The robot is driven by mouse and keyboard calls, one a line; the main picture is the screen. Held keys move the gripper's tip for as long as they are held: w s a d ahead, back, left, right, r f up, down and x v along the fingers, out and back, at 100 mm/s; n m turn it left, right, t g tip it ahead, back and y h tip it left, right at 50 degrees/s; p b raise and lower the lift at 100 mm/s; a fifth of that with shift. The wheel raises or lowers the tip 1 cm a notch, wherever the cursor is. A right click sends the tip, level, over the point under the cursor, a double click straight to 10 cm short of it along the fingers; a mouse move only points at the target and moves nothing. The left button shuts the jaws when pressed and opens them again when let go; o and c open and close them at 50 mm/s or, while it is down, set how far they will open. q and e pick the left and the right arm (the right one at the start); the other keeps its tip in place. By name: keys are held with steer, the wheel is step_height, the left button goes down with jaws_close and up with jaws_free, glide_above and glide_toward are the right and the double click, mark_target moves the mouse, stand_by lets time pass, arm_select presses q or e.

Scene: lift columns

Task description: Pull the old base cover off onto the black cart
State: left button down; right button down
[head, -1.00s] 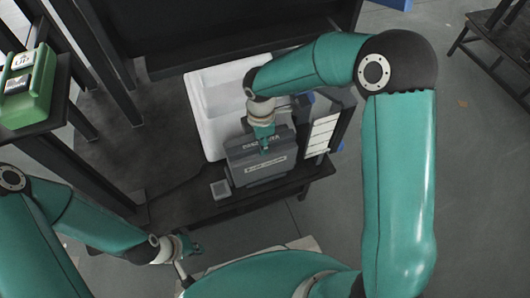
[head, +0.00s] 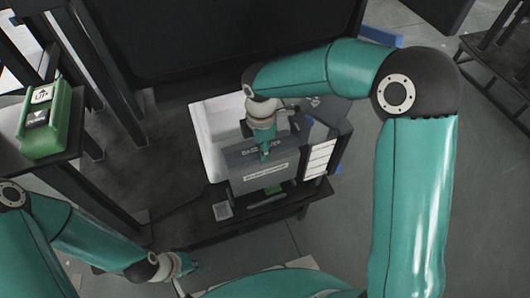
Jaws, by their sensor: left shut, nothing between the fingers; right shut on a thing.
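The grey box-shaped cover (head: 240,166), with a pale label on its front, is over the dark bench near the middle. My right gripper (head: 266,152) is shut on its upper edge from above. A green part and a dark flat piece show just below the cover. Whether the cover is fully clear of what lies under it cannot be told. My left gripper (head: 190,266) is shut and empty at the lower left, apart from the cover. A dark stand (head: 496,62) at the upper right may be the black cart; I cannot tell.
A white tray (head: 207,135) lies behind the cover. A rack with white labels (head: 319,159) stands close on its right. A green control box with arrow buttons (head: 53,128) sits at the left. Dark posts stand nearby. Grey floor is open at the right.

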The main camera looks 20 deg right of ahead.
steer(key=shift+r, duration=0.6)
steer(key=shift+r+p, duration=0.5)
steer(key=shift+p, duration=0.2)
steer(key=shift+r+p, duration=3.4)
steer(key=shift+r, duration=0.3)
